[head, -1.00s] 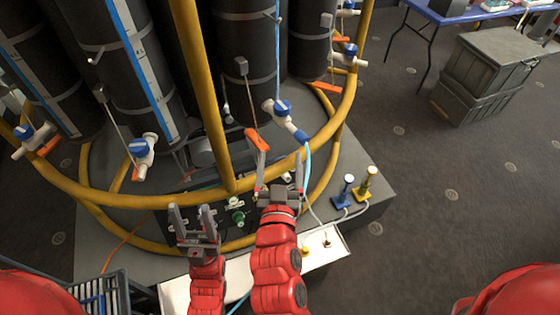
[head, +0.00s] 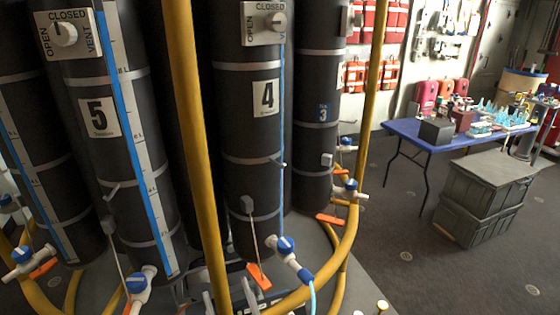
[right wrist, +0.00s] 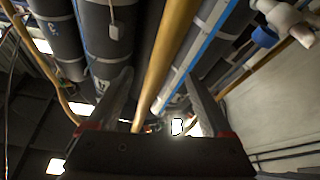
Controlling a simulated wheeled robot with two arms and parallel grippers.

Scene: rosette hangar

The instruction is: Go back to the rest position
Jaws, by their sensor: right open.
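My right gripper (right wrist: 159,74) shows in the right wrist view with its two fingers spread apart. Nothing is held between them. A yellow pipe (right wrist: 165,55) and dark cylinders (right wrist: 110,30) stand beyond the fingers. In the head view at most a small grey part of the right gripper shows at the bottom edge, hard to tell from the fittings there. I cannot make out my left gripper.
Dark cylinders numbered 5 (head: 125,180) and 4 (head: 240,135) stand close ahead, with a yellow pipe frame (head: 190,130) and blue-white valves (head: 285,247). A blue table (head: 420,135) and grey crates (head: 485,200) stand right. Floor is clear between.

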